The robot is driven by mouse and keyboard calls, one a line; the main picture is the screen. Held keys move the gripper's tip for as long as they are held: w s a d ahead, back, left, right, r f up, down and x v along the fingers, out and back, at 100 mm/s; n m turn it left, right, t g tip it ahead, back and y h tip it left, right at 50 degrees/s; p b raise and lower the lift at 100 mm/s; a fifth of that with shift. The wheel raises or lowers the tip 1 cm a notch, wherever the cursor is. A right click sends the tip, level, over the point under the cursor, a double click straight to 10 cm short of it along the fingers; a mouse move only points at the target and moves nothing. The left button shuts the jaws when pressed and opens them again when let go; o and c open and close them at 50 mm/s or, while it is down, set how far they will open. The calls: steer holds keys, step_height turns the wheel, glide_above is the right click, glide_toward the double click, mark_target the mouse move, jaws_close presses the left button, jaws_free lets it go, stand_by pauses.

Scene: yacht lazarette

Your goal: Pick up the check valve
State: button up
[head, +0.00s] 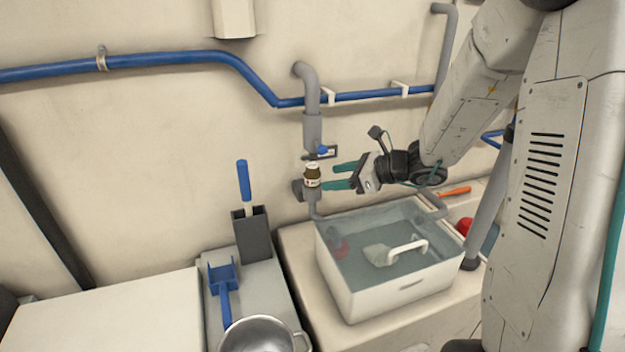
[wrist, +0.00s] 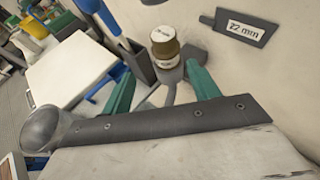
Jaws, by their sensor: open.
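The check valve (head: 312,176) is a small brass-brown cylinder with a pale label band. It sits upright on top of a grey pipe fitting (head: 310,193) by the wall. My gripper (head: 330,177) is open, with its teal fingers just right of the valve and pointing at it. In the wrist view the valve (wrist: 165,47) shows just past the gap between the open fingertips (wrist: 161,68). Nothing is held. I cannot tell whether a finger touches the valve.
A tag marked 22 mm (wrist: 243,29) is close beside the valve. A grey pipe (head: 312,130) with a blue-handled part (head: 322,150) comes down above it. A white water-filled tub (head: 390,297) stands below. A blue-handled tool stands in a dark holder (head: 252,236) to the left.

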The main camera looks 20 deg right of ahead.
mark_target(319, 176)
steer(key=shift+w+d+m, duration=0.1)
steer(key=shift+w+m, duration=0.3)
steer(key=shift+w, duration=0.05)
steer(key=x, duration=0.7)
steer(key=shift+w, duration=0.3)
steer(key=c, duration=1.3)
